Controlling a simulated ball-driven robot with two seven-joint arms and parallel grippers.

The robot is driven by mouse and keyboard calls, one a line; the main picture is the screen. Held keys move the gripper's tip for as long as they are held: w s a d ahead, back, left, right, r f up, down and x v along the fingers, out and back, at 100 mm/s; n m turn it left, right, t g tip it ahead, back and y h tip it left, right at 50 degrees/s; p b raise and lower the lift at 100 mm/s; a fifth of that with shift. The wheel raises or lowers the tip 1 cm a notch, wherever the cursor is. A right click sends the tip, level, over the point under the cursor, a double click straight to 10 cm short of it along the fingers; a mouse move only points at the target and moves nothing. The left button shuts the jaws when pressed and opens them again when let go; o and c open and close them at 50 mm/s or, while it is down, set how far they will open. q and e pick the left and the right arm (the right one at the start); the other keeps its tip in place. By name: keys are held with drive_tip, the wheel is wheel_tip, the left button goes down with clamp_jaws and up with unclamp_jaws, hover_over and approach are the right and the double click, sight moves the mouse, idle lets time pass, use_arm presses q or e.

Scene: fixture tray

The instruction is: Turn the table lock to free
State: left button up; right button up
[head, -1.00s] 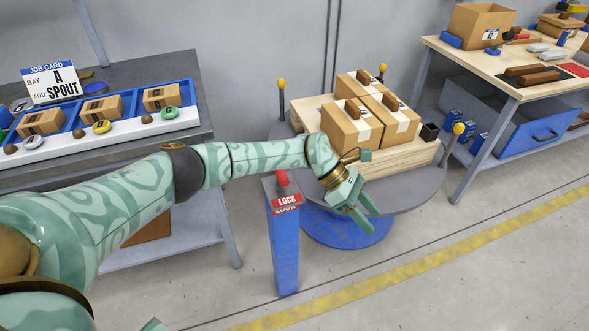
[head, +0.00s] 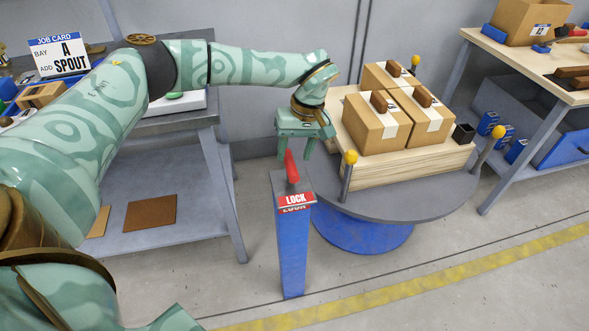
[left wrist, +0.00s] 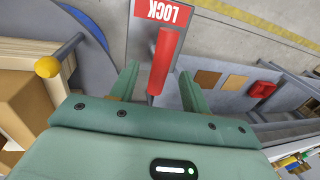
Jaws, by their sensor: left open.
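The table lock is a blue post (head: 292,250) with a red lever (head: 291,168) on its top plate and a red LOCK label (head: 294,200) on the near edge. The lever leans up and slightly away from the label. My left gripper (head: 297,150) is open at the top of the post, just behind the lever. In the left wrist view the red lever (left wrist: 163,60) lies between the two spread fingers, with gaps on both sides. The label (left wrist: 162,12) shows upside down there. My right gripper is not in view.
The grey round table (head: 400,206) stands right of the post, bearing a wooden pallet (head: 400,174) with cartons (head: 372,126). A yellow-knobbed peg (head: 350,158) rises close right of the gripper. A grey bench (head: 190,126) is at left. Floor in front is clear.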

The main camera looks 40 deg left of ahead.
sight(292, 163)
use_arm(q)
drive_tip(key=f, duration=0.1)
drive_tip(key=f+b, duration=0.1)
drive_tip(key=f, duration=0.3)
drive_tip(key=shift+s+a, duration=0.3)
drive_tip(key=shift+s, duration=0.1)
drive_tip(key=shift+c, duration=0.7)
drive_tip(key=c, duration=0.8)
